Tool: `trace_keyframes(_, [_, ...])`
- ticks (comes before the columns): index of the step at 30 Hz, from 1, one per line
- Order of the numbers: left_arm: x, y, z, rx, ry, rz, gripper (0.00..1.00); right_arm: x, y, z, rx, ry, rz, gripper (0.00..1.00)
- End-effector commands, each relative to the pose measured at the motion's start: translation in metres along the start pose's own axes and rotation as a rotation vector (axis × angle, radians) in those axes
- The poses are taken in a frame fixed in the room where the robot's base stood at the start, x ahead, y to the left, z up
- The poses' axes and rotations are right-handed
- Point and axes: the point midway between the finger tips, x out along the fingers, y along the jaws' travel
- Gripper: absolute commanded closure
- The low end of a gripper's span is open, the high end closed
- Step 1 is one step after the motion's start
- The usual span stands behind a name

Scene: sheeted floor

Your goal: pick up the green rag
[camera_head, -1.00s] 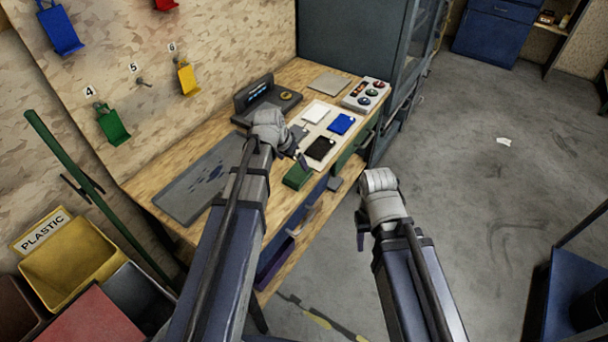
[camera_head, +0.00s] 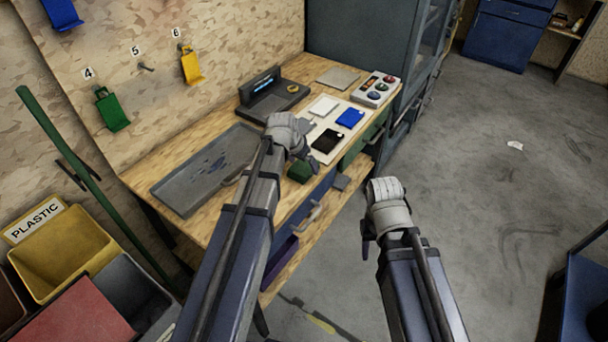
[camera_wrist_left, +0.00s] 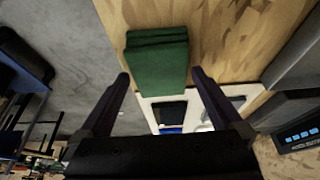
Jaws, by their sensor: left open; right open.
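The green rag (camera_head: 299,172) is a folded dark green cloth lying at the front edge of the wooden workbench (camera_head: 222,222). In the left wrist view the rag (camera_wrist_left: 157,62) lies straight ahead, between the lines of the two fingers. My left gripper (camera_head: 312,153) is over the bench edge, just beyond and beside the rag in the head view. Its fingers (camera_wrist_left: 160,77) are apart with nothing gripped; contact with the rag cannot be told. My right gripper (camera_head: 367,240) hangs over the floor to the right of the bench, empty; its fingers are mostly hidden.
A white board with a black cloth (camera_head: 326,140), a blue cloth (camera_head: 350,117) and a white cloth (camera_head: 323,105) lies behind the rag. A button box (camera_head: 376,91), a grey tray (camera_head: 205,172) and a dark device (camera_head: 270,97) share the bench.

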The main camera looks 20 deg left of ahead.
Motion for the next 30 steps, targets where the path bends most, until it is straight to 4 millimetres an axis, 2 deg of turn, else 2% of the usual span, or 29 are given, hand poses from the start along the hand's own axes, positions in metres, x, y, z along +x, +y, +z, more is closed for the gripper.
trace_keyframes(1, [0.006, -0.0001, 0.0004, 0.0, 0.0, 0.0, 0.0, 0.0057, -0.0005, -0.0003, 0.0, 0.0, 0.0, 0.5])
trace_keyframes(30, [0.0088, 0.0, 0.0017, 0.0, 0.0, 0.0, 0.0, 0.0087, -0.0008, -0.0005, 0.0, 0.0, 0.0, 0.5])
